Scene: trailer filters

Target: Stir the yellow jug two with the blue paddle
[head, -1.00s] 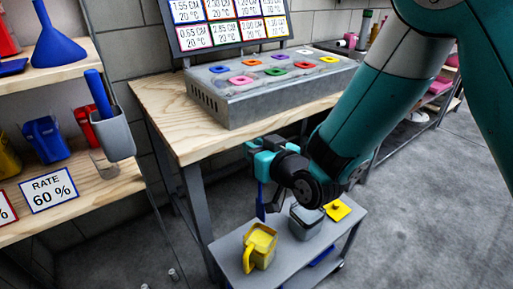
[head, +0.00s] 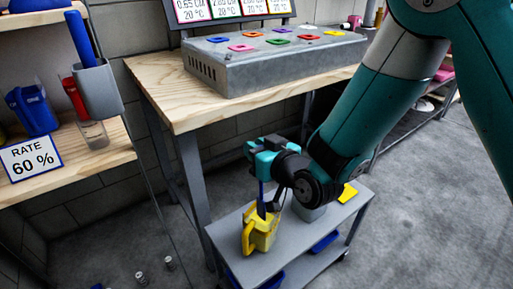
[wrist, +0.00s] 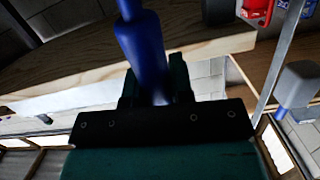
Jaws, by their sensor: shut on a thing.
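The yellow jug (head: 257,236) stands upright on the grey cart (head: 222,232), its handle toward the left front. No number on it is readable. My gripper (head: 262,163) is above the jug, shut on the blue paddle (head: 261,197). The paddle points down and its lower end overlaps the jug's opening; the jug's rim hides the tip, and I cannot tell how deep it reaches. In the wrist view the paddle's blue handle (wrist: 146,48) sits between the jaws (wrist: 155,92).
A yellow flat piece (head: 348,193) lies at the cart's right. The wooden table (head: 160,98) with a metal box (head: 265,62) is behind. A shelf with a grey holder (head: 97,92) is left.

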